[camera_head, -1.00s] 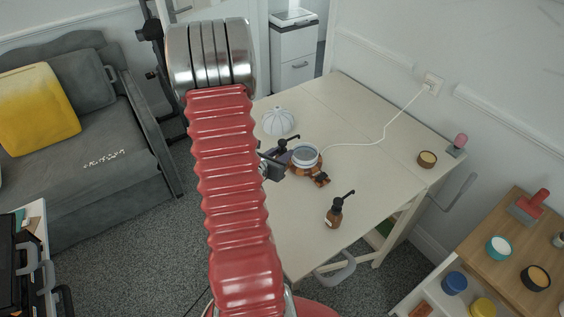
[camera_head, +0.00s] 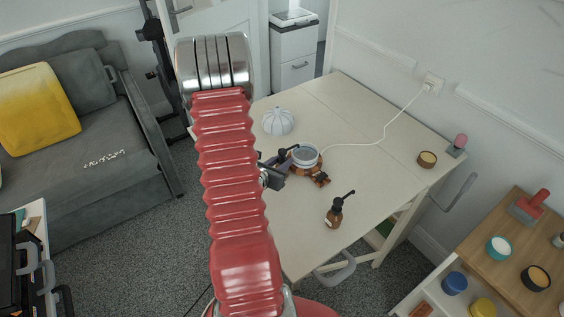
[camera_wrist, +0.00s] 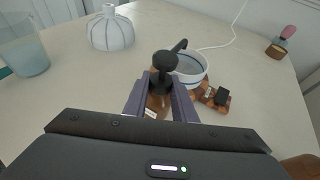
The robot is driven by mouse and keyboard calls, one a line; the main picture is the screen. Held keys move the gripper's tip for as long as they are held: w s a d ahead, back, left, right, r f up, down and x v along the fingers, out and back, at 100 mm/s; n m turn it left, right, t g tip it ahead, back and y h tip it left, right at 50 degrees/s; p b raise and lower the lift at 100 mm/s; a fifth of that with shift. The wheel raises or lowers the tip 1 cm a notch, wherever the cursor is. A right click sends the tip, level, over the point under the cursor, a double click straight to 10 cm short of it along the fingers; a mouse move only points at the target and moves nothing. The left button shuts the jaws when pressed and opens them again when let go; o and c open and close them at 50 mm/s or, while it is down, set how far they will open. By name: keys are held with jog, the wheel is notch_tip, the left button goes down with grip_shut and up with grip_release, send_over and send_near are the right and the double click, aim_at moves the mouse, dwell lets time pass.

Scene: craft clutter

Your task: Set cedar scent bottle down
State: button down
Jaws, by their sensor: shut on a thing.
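My gripper (camera_wrist: 161,100) is shut on a brown bottle with a black pump top (camera_wrist: 164,62), which stands upright between the fingers. In the head view its dark pump (camera_head: 284,152) shows beside my arm, and most of its body is hidden. Its label is too small to read, so I cannot tell its scent. I cannot tell whether its base touches the pale table (camera_head: 380,125). A second brown pump bottle (camera_head: 334,214) stands at the table's near right part. In the head view my gripper (camera_head: 274,172) is partly hidden by my arm.
A white-and-grey pot (camera_head: 305,156) on a brown base stands just right of the held bottle, its white cord running to the wall. A white ribbed vase (camera_head: 278,121) stands behind. The table's middle right is clear.

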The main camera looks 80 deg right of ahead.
jog(key=shift+f, duration=0.1)
jog(key=c, duration=1.5)
grip_release()
jog(key=shift+o, duration=0.2)
jog(key=v, duration=0.7)
jog(key=shift+a, duration=0.25)
jog(key=shift+w+r, duration=0.1)
jog(key=shift+r, duration=0.15)
